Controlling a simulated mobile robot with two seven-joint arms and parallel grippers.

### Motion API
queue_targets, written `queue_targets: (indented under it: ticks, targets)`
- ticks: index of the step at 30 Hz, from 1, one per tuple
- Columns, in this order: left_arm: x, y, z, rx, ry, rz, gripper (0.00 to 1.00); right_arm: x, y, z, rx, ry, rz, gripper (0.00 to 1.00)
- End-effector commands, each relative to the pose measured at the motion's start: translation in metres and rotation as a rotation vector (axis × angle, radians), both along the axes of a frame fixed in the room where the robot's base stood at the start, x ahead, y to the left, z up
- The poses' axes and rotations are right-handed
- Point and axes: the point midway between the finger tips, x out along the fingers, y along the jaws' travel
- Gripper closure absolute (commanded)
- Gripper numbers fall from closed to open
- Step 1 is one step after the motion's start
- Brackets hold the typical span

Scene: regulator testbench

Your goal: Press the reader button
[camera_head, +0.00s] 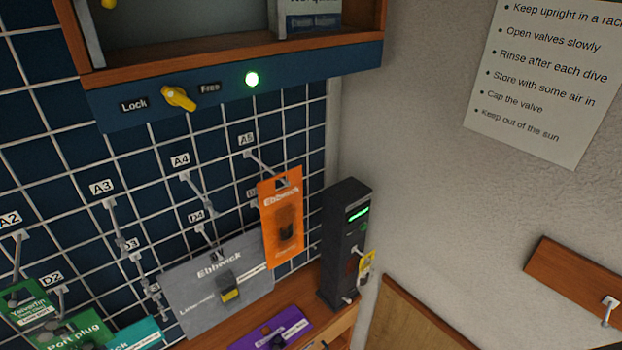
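The reader (338,240) appears to be the dark upright box on the wooden ledge, right of the pegboard. A green display (358,213) glows near its top. A small green spot shows just below the display, and a dark reddish patch lower down; I cannot tell which is the button. A small yellow tag (367,265) hangs on its right face and partly covers it. Neither of my grippers is in view.
An orange package (282,222) hangs on a hook close left of the reader. Several other packages, including a grey one (205,285) and a purple one (270,334), are lower left. A shelf with a yellow Lock/Free knob (178,97) and lit green lamp (252,79) overhangs above.

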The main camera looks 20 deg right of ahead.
Motion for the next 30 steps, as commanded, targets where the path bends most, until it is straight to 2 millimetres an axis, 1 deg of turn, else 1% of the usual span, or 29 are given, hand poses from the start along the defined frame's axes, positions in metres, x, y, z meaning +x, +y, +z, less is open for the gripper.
queue_targets:
  ticks: [1,6,7,30]
  targets:
    - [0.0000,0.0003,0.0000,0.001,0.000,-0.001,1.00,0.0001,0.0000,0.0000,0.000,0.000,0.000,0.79]
    - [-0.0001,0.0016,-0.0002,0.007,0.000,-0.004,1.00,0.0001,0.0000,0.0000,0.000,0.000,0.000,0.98]
    - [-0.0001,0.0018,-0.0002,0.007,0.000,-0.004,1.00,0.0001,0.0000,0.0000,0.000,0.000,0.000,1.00]
    - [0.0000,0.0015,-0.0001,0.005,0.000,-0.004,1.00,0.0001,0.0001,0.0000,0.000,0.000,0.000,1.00]
